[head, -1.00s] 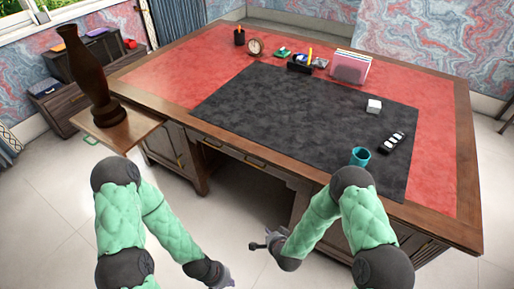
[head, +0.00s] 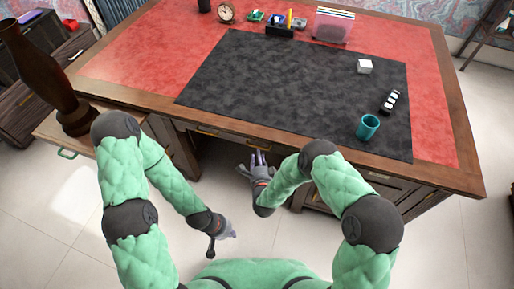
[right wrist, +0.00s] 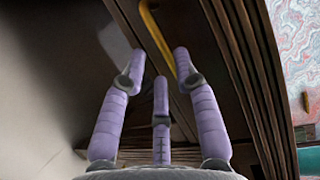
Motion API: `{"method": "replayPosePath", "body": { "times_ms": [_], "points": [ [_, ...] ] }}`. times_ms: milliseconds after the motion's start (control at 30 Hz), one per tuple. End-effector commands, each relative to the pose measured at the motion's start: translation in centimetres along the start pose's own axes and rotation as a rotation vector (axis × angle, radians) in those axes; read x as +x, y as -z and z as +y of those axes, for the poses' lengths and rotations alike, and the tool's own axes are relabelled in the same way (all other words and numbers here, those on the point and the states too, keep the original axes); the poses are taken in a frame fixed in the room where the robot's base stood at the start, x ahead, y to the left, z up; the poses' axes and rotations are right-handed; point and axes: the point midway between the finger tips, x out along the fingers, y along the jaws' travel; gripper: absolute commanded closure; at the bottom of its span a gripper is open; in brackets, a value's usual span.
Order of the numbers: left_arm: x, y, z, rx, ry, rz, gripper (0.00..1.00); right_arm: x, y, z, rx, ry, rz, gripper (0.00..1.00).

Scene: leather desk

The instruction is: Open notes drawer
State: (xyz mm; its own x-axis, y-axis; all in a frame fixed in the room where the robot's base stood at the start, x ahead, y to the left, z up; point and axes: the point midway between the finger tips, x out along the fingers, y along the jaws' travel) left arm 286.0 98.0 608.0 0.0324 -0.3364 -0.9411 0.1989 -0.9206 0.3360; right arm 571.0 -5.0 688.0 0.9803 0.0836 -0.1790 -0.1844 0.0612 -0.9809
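The desk's front has drawers under its top edge. I cannot tell which drawer is the notes drawer. My right gripper is up at the front edge, fingers pointing at the desk. In the right wrist view its purple fingers (right wrist: 158,70) are spread and empty, and a yellow brass handle (right wrist: 163,42) on dark wood lies just beyond the fingertips. No drawer front looks pulled out near it. My left gripper (head: 222,238) hangs low above the floor, apart from the desk; its fingers are unclear.
The desk top has a black mat (head: 290,95) with a teal cup (head: 368,127), a white cube (head: 364,66) and a dark strip with pale buttons (head: 389,102). A brown vase (head: 55,80) stands at left. Pale floor lies in front.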

Motion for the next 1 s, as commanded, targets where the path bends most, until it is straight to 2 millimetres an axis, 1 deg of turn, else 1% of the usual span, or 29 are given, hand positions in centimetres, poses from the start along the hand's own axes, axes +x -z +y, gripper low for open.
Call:
{"method": "replayPosePath", "body": {
  "times_ms": [33, 100, 200, 333, 500, 767, 800, 900, 1000],
  "points": [
    [0.5, 0.0, -0.2, 0.0, 0.0, 0.0, 1.0, 1.0, 0.1, 0.2, 0.001, 0.001, 0.001, 0.69],
    [0.9, 0.1, -0.3, 0.0, 0.0, 0.0, 1.0, 2.2, 0.0, 0.2, 0.001, 0.001, 0.0, 0.69],
    [1.3, 0.1, -0.5, 0.0, 0.0, 0.001, 1.0, 3.7, 0.0, 0.2, 0.0, 0.0, 0.0, 0.69],
    [1.7, 0.1, -0.6, 0.0, 0.0, 0.001, 1.0, 5.2, 0.0, 0.1, -0.001, 0.0, 0.0, 0.69],
    [1.9, 0.1, -0.7, 0.0, 0.0, 0.001, 1.0, 6.0, 0.0, 0.1, -0.001, -0.002, -0.001, 0.69],
    [1.9, 0.1, -0.7, 0.0, 0.0, 0.001, 1.0, 6.1, 0.0, 0.0, -0.001, -0.002, 0.0, 0.69],
    [1.9, 0.1, -0.7, 0.0, 0.0, 0.001, 1.0, 6.1, 0.0, 0.0, -0.001, -0.002, 0.0, 0.75],
    [1.9, 0.1, -0.7, 0.0, 0.0, 0.001, 1.0, 6.1, 0.0, 0.0, -0.001, -0.002, 0.0, 1.0],
    [1.9, 0.1, -0.7, 0.0, 0.0, 0.001, 1.0, 6.1, 0.0, 0.0, -0.001, -0.002, 0.0, 1.0]
  ]
}}
